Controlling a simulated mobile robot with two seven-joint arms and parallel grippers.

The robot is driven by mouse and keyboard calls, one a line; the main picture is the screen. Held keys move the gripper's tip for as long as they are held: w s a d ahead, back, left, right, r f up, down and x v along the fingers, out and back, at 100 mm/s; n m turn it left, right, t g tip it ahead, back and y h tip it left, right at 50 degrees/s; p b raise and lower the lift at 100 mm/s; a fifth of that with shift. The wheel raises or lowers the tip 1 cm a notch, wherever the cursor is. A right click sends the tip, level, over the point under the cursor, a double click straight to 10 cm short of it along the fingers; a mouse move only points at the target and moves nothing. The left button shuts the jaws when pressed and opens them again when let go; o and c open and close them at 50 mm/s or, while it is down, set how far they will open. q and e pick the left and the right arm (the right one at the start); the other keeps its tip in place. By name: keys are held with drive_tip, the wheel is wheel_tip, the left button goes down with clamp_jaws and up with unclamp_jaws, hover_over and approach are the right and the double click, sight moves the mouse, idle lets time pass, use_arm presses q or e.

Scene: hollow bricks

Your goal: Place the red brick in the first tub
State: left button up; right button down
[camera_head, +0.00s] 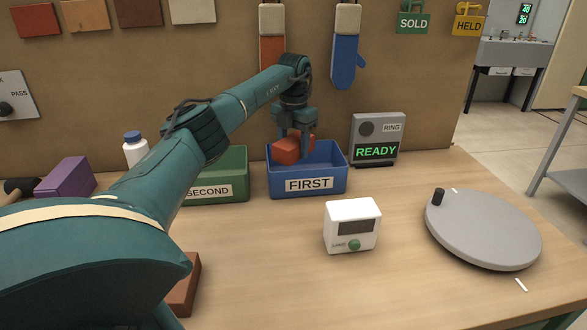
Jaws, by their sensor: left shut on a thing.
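The red brick (286,151) is between the fingers of my left gripper (294,143), which is shut on it. The gripper points down over the blue tub labelled FIRST (309,184). The brick is tilted and sits at or just above the tub's rim, toward its left side. Whether it touches the tub cannot be told. My left arm crosses the view from the lower left. My right gripper is not in view.
A green tub labelled SECOND (226,190) stands left of the blue tub, partly behind my arm. A purple brick (67,182), a white bottle (136,150), a READY box (377,138), a white timer (352,225) and a grey turntable (482,228) stand on the table. A brown brick (185,285) is partly hidden.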

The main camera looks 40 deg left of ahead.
sight(294, 139)
use_arm(q)
wheel_tip(294, 139, down, 7)
drive_tip(key=shift+f, duration=0.2)
drive_tip(key=shift+w+a+f, duration=0.2)
drive_tip(key=shift+f, duration=0.1)
drive_tip(key=o, duration=1.5)
drive_tip(key=shift+c, duration=0.2)
wheel_tip(294, 139, up, 12)
drive_tip(key=shift+r, duration=0.1)
drive_tip(key=shift+s+d, duration=0.1)
